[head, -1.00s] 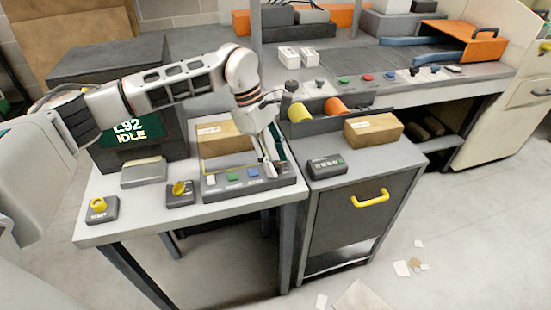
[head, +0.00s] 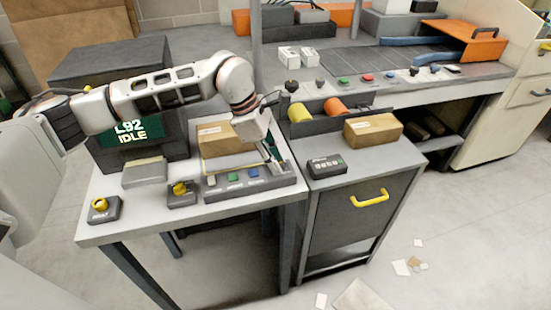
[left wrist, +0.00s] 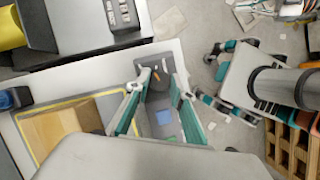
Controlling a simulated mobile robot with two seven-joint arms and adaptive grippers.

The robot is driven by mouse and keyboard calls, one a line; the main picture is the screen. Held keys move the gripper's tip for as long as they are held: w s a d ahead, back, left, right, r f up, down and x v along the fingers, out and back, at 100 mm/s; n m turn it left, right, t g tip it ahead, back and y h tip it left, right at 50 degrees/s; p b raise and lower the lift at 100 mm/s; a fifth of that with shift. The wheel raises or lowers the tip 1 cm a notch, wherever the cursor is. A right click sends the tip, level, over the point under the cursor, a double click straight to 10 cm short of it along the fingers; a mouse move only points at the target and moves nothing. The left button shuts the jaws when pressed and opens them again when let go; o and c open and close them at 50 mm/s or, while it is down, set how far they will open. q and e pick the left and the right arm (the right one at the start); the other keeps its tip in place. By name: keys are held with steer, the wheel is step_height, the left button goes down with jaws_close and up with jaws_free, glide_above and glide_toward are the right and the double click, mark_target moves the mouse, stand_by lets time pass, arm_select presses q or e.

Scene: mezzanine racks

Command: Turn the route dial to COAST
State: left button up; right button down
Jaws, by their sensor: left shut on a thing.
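My left gripper (left wrist: 160,72) has teal fingers and is closed around a dark grey knob (left wrist: 156,86) with a small orange mark. In the head view this gripper (head: 272,163) is tilted at the right end of the grey control panel (head: 235,191); its fingers largely hide the knob there. I cannot read the dial's labels or its setting. Two yellow knobs on dark boxes stand apart from it, one at the table's front left (head: 99,204) and one beside the panel (head: 180,188). My right gripper (left wrist: 207,72) shows open and empty in the left wrist view, above the floor.
A cardboard box (head: 222,138) sits behind the panel's white, green and blue buttons. A screen reading "L92 IDLE" (head: 131,132) stands at the back left. The floor in front is mostly clear.

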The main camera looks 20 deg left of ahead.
arm_select(q)
steer(key=shift+s+n+t+y, duration=0.15)
steer(key=shift+n+t, duration=0.3)
steer(key=shift+n, duration=0.7)
steer(key=shift+w+n+t+y, duration=0.1)
steer(key=shift+n+t+y, duration=0.25)
steer(key=shift+n, duration=0.8)
steer(key=o, duration=1.1)
steer(key=shift+s+r, duration=0.1)
steer(key=shift+r, duration=0.05)
steer(key=v, duration=1.1)
steer(key=shift+a+r, duration=0.15)
steer(key=shift+r, duration=0.2)
steer(key=shift+s, duration=0.15)
steer(key=shift+s, duration=0.1)
